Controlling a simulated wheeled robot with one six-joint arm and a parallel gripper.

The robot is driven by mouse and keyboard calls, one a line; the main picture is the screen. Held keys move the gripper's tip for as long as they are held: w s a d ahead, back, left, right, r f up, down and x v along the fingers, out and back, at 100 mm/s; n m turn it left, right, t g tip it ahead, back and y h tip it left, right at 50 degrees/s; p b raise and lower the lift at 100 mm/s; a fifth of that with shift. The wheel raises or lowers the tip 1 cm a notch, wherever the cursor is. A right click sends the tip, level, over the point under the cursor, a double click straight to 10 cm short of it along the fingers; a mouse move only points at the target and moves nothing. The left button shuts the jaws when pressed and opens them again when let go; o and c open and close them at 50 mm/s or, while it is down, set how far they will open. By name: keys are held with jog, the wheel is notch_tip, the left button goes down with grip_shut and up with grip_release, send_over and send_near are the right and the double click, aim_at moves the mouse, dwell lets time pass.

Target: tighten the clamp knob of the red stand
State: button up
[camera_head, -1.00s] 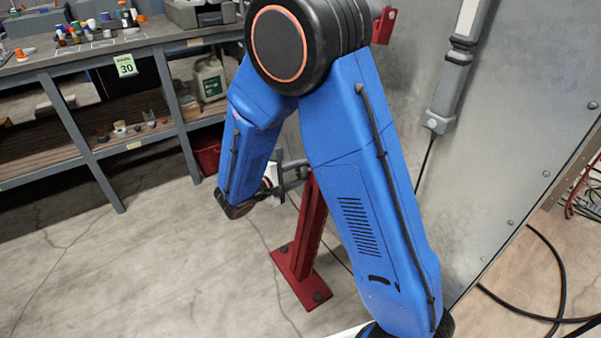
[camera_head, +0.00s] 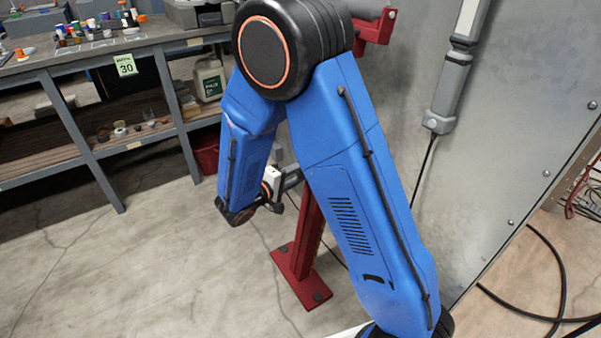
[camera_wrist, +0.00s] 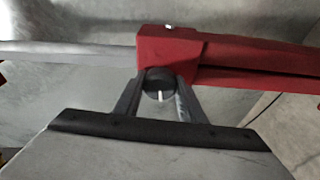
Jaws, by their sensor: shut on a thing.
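The red stand (camera_head: 309,240) rises from a bolted base plate on the floor, partly hidden behind my blue arm in the head view. In the wrist view its red clamp block (camera_wrist: 167,52) sits around a grey bar (camera_wrist: 75,54). The dark round clamp knob (camera_wrist: 158,76) is on the near side of the block. A white mark on the knob points down in the picture. My gripper (camera_wrist: 159,93) is shut on the knob, one finger on each side. The head view shows my wrist close to the post, but the knob is hidden there.
A metal panel (camera_head: 510,130) stands right of the stand. A workbench (camera_head: 150,40) with small jars and shelves is at the back left. A red bin (camera_head: 205,150) stands beside it. Black cables (camera_head: 560,270) lie at the right. The floor at left is clear.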

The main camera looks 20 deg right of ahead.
jog(key=shift+s, duration=0.1)
jog(key=o, duration=1)
jog(key=shift+o, duration=0.2)
jog(key=shift+a, duration=0.1)
jog(key=v, duration=1.7)
jog(key=shift+a, duration=0.1)
jog(key=s+d+r+m+g+y, duration=0.1)
jog(key=s+d+r+g+y, duration=0.2)
jog(key=d, duration=0.5)
jog(key=s+d+r+m+g+y, duration=0.2)
jog(key=s+d+r+g, duration=0.15)
jog(key=s+d, duration=0.4)
jog(key=s+d+r+t+y, duration=0.1)
jog(key=s+d+r+y, duration=0.1)
jog(key=s, duration=0.4)
jog(key=s+d+r+m+t+y, duration=0.1)
jog(key=s+d+r+t+y, duration=0.1)
jog(key=s+y, duration=0.4)
jog(key=shift+s+d+r+y, duration=0.2)
jog(key=shift+d+r+y, duration=0.5)
jog(key=shift+d+r, duration=0.15)
